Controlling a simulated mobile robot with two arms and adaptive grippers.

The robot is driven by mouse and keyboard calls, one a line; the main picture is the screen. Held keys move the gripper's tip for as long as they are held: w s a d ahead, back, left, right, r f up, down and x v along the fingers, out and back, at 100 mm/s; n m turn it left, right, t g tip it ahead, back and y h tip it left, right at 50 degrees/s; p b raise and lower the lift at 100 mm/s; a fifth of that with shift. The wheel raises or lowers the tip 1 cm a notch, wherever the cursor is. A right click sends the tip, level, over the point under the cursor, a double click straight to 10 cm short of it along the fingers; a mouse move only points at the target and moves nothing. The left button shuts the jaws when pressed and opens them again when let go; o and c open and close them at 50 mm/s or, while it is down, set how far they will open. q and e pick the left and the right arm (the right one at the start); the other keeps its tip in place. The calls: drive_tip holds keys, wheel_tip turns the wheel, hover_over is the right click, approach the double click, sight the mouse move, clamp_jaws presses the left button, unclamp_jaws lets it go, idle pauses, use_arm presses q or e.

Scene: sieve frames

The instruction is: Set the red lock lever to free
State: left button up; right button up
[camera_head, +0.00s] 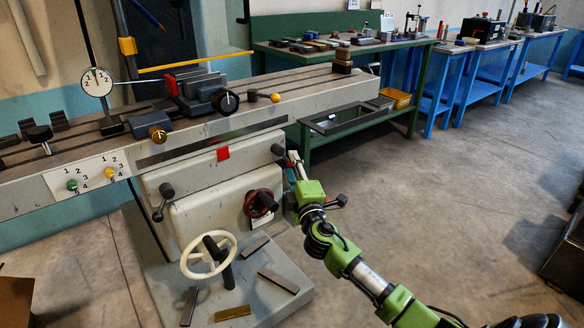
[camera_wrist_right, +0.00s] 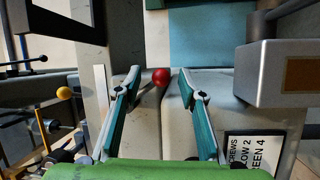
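The red lock lever shows in the right wrist view as a round red knob (camera_wrist_right: 161,76) on a short dark stem, against the pale machine body. In that view it lies between the two teal fingers of my right gripper (camera_wrist_right: 160,82), near their tips. The fingers are apart, with a gap on both sides of the knob; I cannot tell whether they reach around it in depth. In the head view my right gripper (camera_head: 294,162) is at the right end of the machine (camera_head: 215,215), and I cannot make out the knob there. My left gripper is out of view.
A dark red handwheel (camera_head: 261,203) and a white printed card (camera_wrist_right: 253,151) are close to my right gripper. A cream handwheel (camera_head: 208,255) is lower left. Green (camera_head: 72,186) and yellow (camera_head: 109,174) knobs sit on a numbered plate.

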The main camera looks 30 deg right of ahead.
drive_tip(key=shift+w+d, duration=0.1)
drive_tip(key=shift+w, duration=0.1)
clamp_jaws()
drive_tip(key=shift+f, duration=0.15)
